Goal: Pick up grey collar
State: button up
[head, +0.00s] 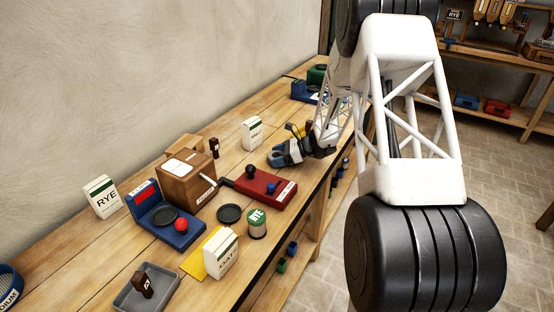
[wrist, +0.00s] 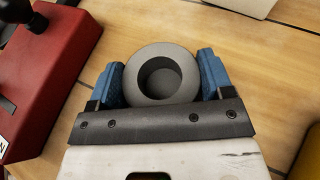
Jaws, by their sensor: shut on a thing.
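The grey collar (wrist: 139,87) is a round grey ring with a dark hollow centre. In the wrist view it sits between the two blue fingers of my gripper (wrist: 161,84), which is shut on it. In the head view my gripper (head: 284,154) is low over the bench, just beyond the red device. The collar cannot be made out in the head view. I cannot tell whether the collar touches the bench.
The red device (head: 257,187) with a black knob lies close to my gripper, at left in the wrist view. A white carton (head: 252,133) stands behind. A wooden box (head: 185,172), blue scale (head: 165,219) and RYE carton (head: 102,197) are further left on the bench (head: 75,265).

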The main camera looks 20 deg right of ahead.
aim_at(278, 155)
jog(key=shift+r, duration=0.1)
jog(key=shift+r, duration=4.9)
